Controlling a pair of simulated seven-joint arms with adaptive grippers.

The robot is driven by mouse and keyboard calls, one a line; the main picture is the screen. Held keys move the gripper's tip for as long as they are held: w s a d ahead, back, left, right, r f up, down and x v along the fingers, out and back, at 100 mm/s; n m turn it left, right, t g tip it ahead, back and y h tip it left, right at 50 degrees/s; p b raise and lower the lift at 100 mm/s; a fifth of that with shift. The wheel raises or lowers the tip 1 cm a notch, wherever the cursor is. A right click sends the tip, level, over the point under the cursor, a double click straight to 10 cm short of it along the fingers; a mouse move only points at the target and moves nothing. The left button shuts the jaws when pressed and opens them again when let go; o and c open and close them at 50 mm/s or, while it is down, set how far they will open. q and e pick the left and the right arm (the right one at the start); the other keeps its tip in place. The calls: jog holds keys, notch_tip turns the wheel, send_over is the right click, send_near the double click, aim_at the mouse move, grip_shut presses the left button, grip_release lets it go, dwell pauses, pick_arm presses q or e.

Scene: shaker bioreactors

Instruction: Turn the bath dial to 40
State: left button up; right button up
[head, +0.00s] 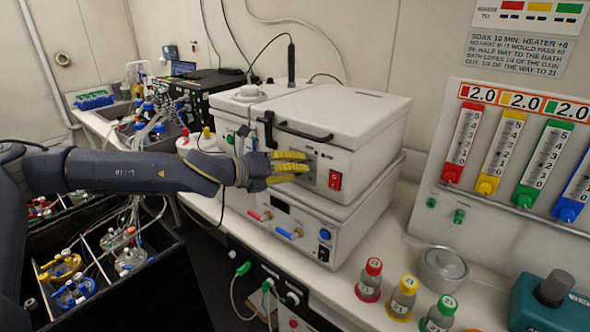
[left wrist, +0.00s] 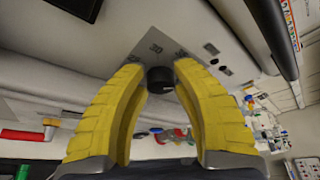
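The bath is a white box with a lid (head: 345,108) and a red switch (head: 335,180) on its front, in the head view. My left gripper (head: 305,167), with yellow fingers, is at the bath's front panel, left of the red switch. In the left wrist view the black bath dial (left wrist: 160,80) sits between the two fingertips (left wrist: 160,72), with a small gap at each side. The fingers are apart. A panel mark "30" shows above the dial; the marks beside it are partly covered or unclear. I cannot read the dial's setting. In the head view the gripper hides the dial.
Below the bath is a white unit with a blue button (head: 324,235). Small bottles with red (head: 370,280), yellow (head: 403,298) and green (head: 441,313) caps stand at the front right. Coloured flow tubes (head: 502,148) are on the right panel. A crate of vessels (head: 170,252) is at lower left.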

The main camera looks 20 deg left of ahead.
pick_arm(q)
jog(key=o, duration=0.5)
jog(key=v, duration=1.2)
jog(key=shift+s+f, duration=0.1)
jog(key=shift+d, duration=0.1)
